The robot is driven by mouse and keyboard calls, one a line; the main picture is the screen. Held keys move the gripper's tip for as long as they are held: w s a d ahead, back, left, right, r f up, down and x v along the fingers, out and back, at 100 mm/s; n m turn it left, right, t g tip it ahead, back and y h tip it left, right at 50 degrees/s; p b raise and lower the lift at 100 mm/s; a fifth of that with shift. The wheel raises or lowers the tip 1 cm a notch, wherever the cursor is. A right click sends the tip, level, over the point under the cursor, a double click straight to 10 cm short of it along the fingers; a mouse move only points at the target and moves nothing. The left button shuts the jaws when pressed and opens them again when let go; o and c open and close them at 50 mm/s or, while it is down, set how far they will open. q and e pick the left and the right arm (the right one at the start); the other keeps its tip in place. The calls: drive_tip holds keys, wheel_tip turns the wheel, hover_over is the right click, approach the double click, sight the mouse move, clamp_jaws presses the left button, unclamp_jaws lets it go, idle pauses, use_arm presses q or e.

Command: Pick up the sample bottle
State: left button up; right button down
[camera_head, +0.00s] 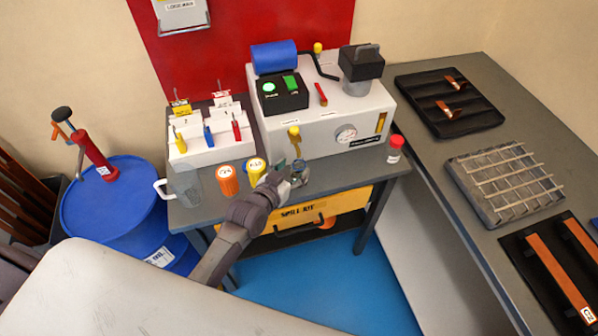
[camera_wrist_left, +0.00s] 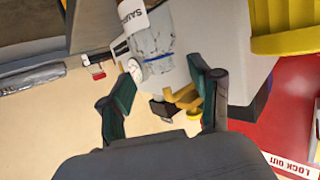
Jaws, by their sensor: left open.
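The sample bottle (camera_wrist_left: 152,38) is clear with a white label, of which only part of the lettering shows. In the left wrist view it is at the top, just beyond and between the fingertips, and its upper part is cut off. My left gripper (camera_wrist_left: 164,78) is open, with its two dark green fingers apart and nothing clearly held. In the head view my left gripper (camera_head: 289,171) is low at the front edge of the bench, in front of the grey machine. It partly hides the bottle there. My right gripper is not in view.
Orange (camera_head: 228,180) and yellow-topped (camera_head: 256,169) containers stand left of my gripper, beside a clear jug (camera_head: 186,186). A red-capped jar (camera_head: 395,147) stands at the bench's right end. The grey machine (camera_head: 325,122) blocks the back. A yellow spill-kit box (camera_head: 315,212) is below.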

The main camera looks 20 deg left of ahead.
sight(301, 160)
use_arm(q)
drive_tip(key=x, duration=0.4)
drive_tip(key=shift+r, duration=0.1)
drive_tip(key=shift+c, duration=0.2)
clamp_jaws()
